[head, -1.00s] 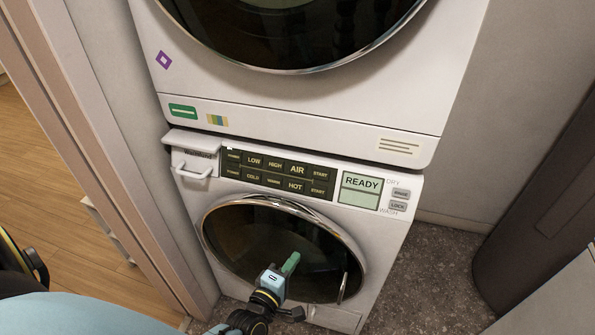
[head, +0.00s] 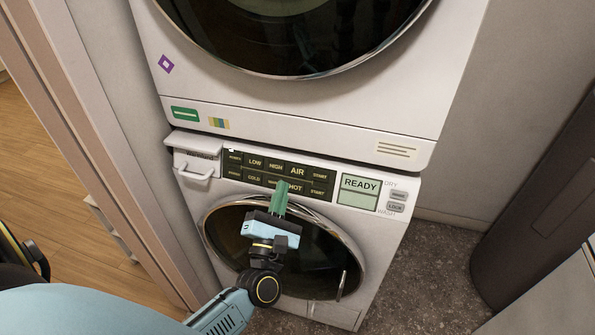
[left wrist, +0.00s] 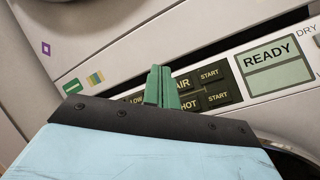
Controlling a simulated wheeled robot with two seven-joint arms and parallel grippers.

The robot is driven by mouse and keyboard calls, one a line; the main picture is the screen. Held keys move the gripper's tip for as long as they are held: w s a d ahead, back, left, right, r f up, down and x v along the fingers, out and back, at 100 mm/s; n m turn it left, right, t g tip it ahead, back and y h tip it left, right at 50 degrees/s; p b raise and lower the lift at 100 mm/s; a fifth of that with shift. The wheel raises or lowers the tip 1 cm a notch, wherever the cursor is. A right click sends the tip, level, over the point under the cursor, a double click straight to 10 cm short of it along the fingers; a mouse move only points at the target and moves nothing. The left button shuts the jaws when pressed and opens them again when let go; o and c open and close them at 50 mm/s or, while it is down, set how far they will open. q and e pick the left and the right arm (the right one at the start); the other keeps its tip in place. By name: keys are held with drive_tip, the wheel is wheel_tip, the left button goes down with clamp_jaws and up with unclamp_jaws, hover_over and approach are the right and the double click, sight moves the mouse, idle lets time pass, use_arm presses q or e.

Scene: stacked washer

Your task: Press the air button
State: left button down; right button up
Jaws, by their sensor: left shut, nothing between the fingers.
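The AIR button (head: 297,170) is in the top row of the dark control panel on the stacked washer, between HIGH and START. In the left wrist view the AIR button (left wrist: 184,82) is partly hidden behind the green fingers. My left gripper (head: 281,186) is shut and empty, its green fingertips pointing up at the lower row of the panel, just below and left of AIR. It covers part of the button left of HOT (head: 296,187). In the left wrist view my left gripper (left wrist: 161,72) stands in front of the panel; I cannot tell whether it touches. My right gripper is not in view.
A READY display (head: 360,185) and small grey buttons (head: 397,196) sit right of the panel. A white drawer handle (head: 196,175) juts out at its left. The dryer body (head: 300,120) overhangs above, and the round washer door (head: 225,235) is below.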

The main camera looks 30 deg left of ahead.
sight(298, 171)
use_arm(q)
drive_tip(key=w+f+b, duration=0.1)
drive_tip(key=w, duration=0.1)
drive_tip(key=w+a+f+b, duration=0.1)
drive_tip(key=w, duration=0.1)
drive_tip(key=w+f+b, duration=0.1)
drive_tip(key=w, duration=0.1)
drive_tip(key=shift+a+b, duration=0.25)
drive_tip(key=shift+b, duration=0.15)
drive_tip(key=shift+w+a+f+b, duration=0.15)
drive_tip(key=shift+w+f+b, duration=0.1)
drive_tip(key=shift+w+b, duration=0.35)
drive_tip(key=shift+w, duration=0.15)
idle(1.1)
drive_tip(key=shift+w+a+f+b, duration=0.1)
drive_tip(key=shift+w+f+b, duration=0.05)
drive_tip(key=shift+w+b, duration=0.2)
drive_tip(key=shift+w+f, duration=0.1)
drive_tip(key=shift+w, duration=0.2)
idle(0.5)
idle(0.3)
drive_tip(key=shift+s+r, duration=0.3)
drive_tip(key=shift+s, duration=0.4)
